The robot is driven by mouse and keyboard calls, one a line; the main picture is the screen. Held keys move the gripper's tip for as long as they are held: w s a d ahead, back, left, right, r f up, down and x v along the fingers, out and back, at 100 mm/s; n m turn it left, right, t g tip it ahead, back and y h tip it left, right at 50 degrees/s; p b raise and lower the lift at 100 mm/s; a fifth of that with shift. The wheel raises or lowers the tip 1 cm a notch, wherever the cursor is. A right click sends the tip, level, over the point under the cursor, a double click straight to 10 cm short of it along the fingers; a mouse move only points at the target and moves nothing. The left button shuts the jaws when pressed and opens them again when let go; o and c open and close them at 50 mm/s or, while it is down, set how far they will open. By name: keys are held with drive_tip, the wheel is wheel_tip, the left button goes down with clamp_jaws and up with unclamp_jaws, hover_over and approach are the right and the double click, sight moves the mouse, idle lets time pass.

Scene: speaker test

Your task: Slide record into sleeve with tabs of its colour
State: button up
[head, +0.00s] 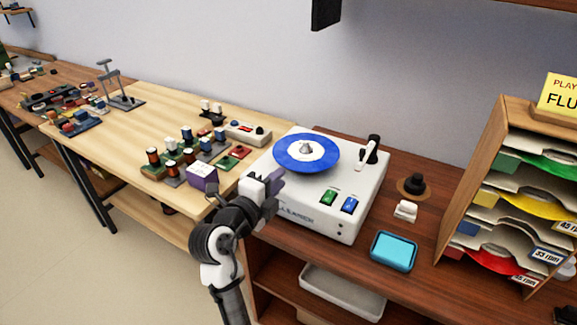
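A blue record (284,162) with a white centre lies flat on a white record player (330,222), around a grey spindle piece. My gripper (276,184) is at the left front side of the player, a little below and left of the record and apart from it. Its fingers are small and dark here, so its opening cannot be told, and no held thing shows. A wooden rack (477,160) at the right holds pale sleeves with green (507,163), yellow (485,198) and blue (467,227) tabs. Green, yellow and red discs show among its sleeves.
A black knob-like thing (413,184), a small white block (405,210) and a cyan tray (394,251) lie between player and rack. A lighter bench (150,110) with several small parts is at the left.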

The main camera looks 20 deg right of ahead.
sight(293, 164)
drive_tip(key=x, duration=0.3)
drive_tip(key=shift+w+d+f, duration=0.1)
drive_tip(key=shift+w+d, duration=0.15)
drive_tip(key=shift+d, duration=0.05)
drive_tip(key=shift+b+x, duration=0.5)
drive_tip(key=shift+x, duration=0.3)
drive_tip(key=shift+d, duration=0.15)
clamp_jaws()
drive_tip(key=shift+b, duration=0.35)
drive_tip(key=shift+r, duration=0.25)
drive_tip(key=shift+r+p, duration=0.7)
drive_tip(key=shift+r, duration=0.75)
